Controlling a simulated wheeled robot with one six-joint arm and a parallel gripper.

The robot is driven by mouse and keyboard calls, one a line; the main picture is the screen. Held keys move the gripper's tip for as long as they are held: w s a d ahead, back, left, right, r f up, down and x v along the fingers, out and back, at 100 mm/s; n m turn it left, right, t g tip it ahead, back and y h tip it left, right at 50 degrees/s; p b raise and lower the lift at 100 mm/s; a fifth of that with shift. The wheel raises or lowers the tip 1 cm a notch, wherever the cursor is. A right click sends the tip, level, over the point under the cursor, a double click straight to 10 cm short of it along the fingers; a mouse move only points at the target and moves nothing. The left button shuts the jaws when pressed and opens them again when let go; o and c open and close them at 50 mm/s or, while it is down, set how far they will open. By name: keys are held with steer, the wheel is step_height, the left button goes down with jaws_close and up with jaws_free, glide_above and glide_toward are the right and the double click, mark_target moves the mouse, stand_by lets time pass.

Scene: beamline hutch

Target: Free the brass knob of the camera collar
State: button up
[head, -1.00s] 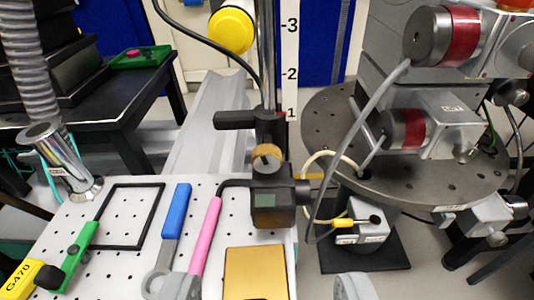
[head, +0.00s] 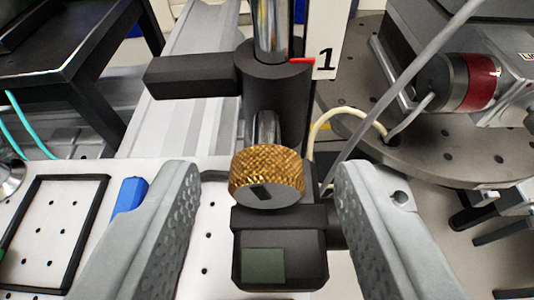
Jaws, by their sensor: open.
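The brass knob (head: 268,172) is a knurled round knob with a dark slotted grey face, in the middle of the view. It sits at the front of the camera collar, in front of a shiny vertical post (head: 271,28). Below it is the black camera (head: 280,258) with a dark green square on its front. A black clamp (head: 272,82) with a side handle (head: 188,76) is on the post above. My gripper (head: 268,205) is open, its grey padded fingers left and right of the knob and camera, apart from both. Nothing is between the fingertips that they touch.
A white scale strip marked 1 (head: 326,62) with a red pointer stands right of the post. A round dark stage (head: 450,145) with a red-banded motor (head: 470,82) is at right, and a grey cable crosses there. A blue-handled tool (head: 129,195) and black frame (head: 50,235) lie left.

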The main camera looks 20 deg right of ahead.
steer(key=shift+w+d+f, duration=0.1)
steer(key=shift+w, duration=0.1)
steer(key=c, duration=1)
steer(key=shift+n+g+h, duration=0.3)
steer(key=shift+n+h, duration=0.5)
steer(key=shift+n, duration=0.8)
steer(key=o, duration=1)
